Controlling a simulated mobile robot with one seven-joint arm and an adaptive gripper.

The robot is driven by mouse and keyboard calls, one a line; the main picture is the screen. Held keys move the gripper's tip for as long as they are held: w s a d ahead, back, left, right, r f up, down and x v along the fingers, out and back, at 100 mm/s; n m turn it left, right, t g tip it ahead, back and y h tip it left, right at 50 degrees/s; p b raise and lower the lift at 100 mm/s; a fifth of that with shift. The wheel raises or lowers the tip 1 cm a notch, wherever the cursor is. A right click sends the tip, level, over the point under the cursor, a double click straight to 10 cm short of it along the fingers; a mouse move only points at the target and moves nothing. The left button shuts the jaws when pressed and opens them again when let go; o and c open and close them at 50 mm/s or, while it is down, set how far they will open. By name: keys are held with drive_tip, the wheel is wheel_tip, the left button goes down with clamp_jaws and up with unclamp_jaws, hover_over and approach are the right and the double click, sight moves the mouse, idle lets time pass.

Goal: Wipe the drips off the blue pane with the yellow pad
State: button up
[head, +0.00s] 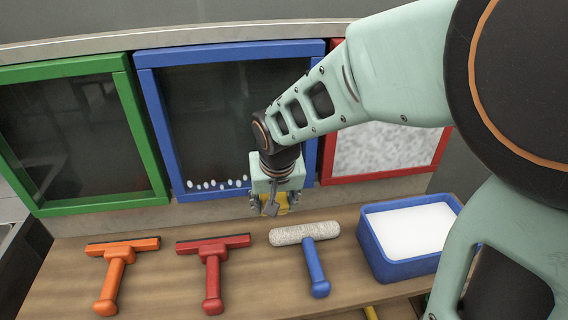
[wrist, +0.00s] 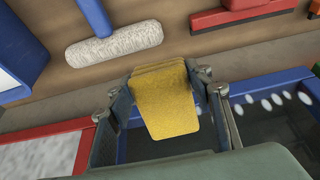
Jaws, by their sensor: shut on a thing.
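The blue pane (head: 215,115) is dark glass in a blue frame, upright at the back between a green-framed and a red-framed pane. White drips (head: 206,185) lie in a row along its lower edge; several show at the right of the wrist view (wrist: 270,103). My gripper (head: 275,200) is shut on the yellow pad (wrist: 163,103), in front of the pane's lower right corner. In the head view the pad is mostly hidden by the gripper. The gripper and arm hide part of the pane's right side. I cannot tell whether the pad touches the frame.
On the wooden shelf (head: 150,270) lie an orange squeegee (head: 113,272), a red squeegee (head: 212,272) and a white roller with a blue handle (head: 316,265). A blue tub (head: 375,250) with white contents stands at the right. The red-framed pane (head: 385,150) is covered in mottled white.

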drive_tip(key=shift+s+a+b, duration=0.1)
drive_tip(key=shift+a+b, duration=0.4)
drive_tip(key=shift+a, duration=0.9)
drive_tip(key=shift+s+a+r+b, duration=0.15)
drive_tip(key=shift+a+b, duration=0.1)
drive_tip(key=shift+a, duration=0.3)
drive_tip(key=shift+s+a+f+b, duration=0.15)
drive_tip(key=shift+a+b, duration=0.15)
drive_tip(key=shift+a, duration=0.3)
drive_tip(key=shift+s+a+r+b, duration=0.15)
drive_tip(key=shift+a+b, duration=0.1)
drive_tip(key=shift+a, duration=0.3)
drive_tip(key=s+a+b, duration=0.2)
drive_tip(key=a+b, duration=0.1)
drive_tip(key=a, duration=1)
drive_tip(key=shift+s+a+b, duration=0.15)
drive_tip(key=shift+s+b, duration=0.15)
drive_tip(key=shift+s, duration=0.1)
drive_tip(key=s+d+b, duration=0.1)
drive_tip(key=s+b, duration=0.1)
drive_tip(key=s, duration=0.5)
drive_tip(key=shift+d+b, duration=0.2)
drive_tip(key=shift+b, duration=0.15)
